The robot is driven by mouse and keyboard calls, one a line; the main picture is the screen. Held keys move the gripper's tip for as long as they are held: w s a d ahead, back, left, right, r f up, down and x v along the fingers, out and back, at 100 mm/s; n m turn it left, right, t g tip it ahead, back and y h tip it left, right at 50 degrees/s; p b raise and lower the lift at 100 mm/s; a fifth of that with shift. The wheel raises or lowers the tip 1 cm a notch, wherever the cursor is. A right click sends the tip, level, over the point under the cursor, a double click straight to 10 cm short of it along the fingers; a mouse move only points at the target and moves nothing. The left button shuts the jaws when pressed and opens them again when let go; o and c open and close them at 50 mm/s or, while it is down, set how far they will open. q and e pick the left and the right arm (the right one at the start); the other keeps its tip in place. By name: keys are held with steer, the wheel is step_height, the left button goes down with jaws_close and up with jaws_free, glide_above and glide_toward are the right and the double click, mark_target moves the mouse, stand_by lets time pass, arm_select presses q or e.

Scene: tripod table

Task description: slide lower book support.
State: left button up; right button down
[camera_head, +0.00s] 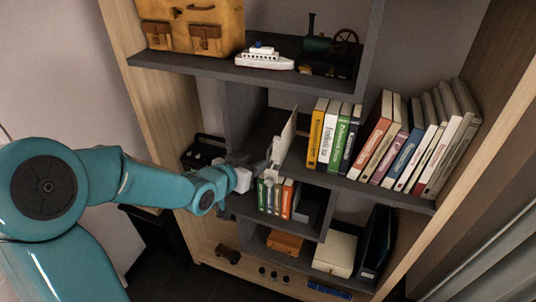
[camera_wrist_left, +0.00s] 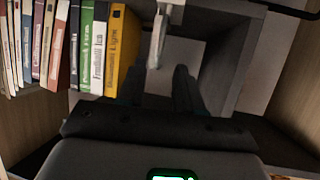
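A pale, thin upright book support (camera_head: 286,137) stands on the middle shelf, a little left of the row of books, with a gap between them. In the left wrist view the support (camera_wrist_left: 158,38) shows nearly edge-on at the top centre. My left gripper (camera_head: 266,168) is at the support's near edge. In the left wrist view its two dark fingers (camera_wrist_left: 159,78) are apart, with the support's near end in line with the gap between them. I cannot tell whether a finger touches it. My right gripper is in neither view.
Upright books (camera_head: 330,132) and leaning books (camera_head: 408,150) fill the shelf to the right. Small books (camera_head: 276,197) stand below the gripper. A toy ship (camera_head: 264,58) and a brown bag (camera_head: 196,25) are above. A dark divider (camera_wrist_left: 240,62) stands right of the support in the wrist view.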

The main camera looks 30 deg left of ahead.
mark_target(268, 165)
arm_select(q)
steer(key=shift+p+x, duration=0.95)
steer(key=shift+x, duration=3.1)
jaws_close()
